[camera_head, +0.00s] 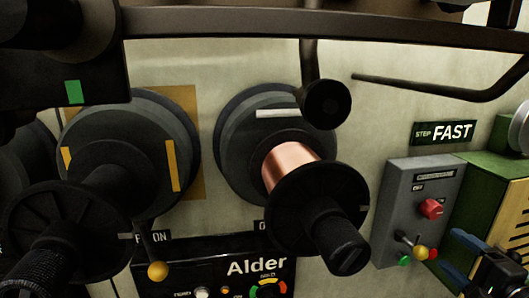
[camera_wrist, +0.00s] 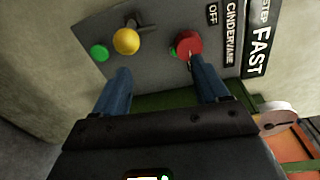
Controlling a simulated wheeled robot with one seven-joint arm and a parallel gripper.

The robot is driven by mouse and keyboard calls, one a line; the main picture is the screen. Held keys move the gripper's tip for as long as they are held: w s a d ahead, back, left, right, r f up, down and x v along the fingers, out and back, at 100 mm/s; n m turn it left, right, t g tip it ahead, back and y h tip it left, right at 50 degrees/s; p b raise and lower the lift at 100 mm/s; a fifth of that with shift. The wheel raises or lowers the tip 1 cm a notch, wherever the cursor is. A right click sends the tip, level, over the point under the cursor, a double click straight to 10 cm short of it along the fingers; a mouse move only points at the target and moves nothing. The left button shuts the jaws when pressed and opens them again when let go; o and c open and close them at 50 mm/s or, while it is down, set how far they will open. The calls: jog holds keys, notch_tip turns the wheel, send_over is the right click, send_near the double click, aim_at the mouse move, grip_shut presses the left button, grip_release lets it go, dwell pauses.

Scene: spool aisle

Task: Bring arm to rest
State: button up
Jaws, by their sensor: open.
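My gripper (camera_head: 483,247) is at the lower right of the head view, in front of the green cabinet and close to the grey control box (camera_head: 420,205). In the wrist view its two blue fingers stand apart with nothing between them, so my gripper (camera_wrist: 158,66) is open and empty. The box carries a red knob (camera_wrist: 188,44), a yellow ball lever (camera_wrist: 126,41) and a green button (camera_wrist: 99,53). The right fingertip overlaps the knob's lower edge in the picture; I cannot tell whether they touch.
A spool with copper wire (camera_head: 290,165) sits on a spindle at the centre, above the "Alder" panel (camera_head: 256,266). A dark spool (camera_head: 120,160) is to its left. A dark rail (camera_head: 330,23) crosses the top. A green cabinet (camera_head: 482,195) stands right of the box.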

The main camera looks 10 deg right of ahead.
jog(key=s+a+f+n+g+h, duration=0.15)
jog(key=s+a+f+n, duration=0.25)
jog(key=s+a+f, duration=0.4)
jog(key=s+a+f+n+g+h, duration=0.15)
jog(key=s+a+f+n, duration=0.3)
jog(key=s, duration=0.65)
jog(key=s+a+r+n+y, duration=0.1)
jog(key=s+a+r+n, duration=0.4)
jog(key=s, duration=0.4)
jog(key=s+a+r+n+y, duration=0.2)
jog(key=s+a+r+n, duration=0.3)
jog(key=s, duration=0.4)
jog(key=shift+a+n+t, duration=0.3)
jog(key=shift+a+n, duration=0.15)
jog(key=shift+a, duration=0.25)
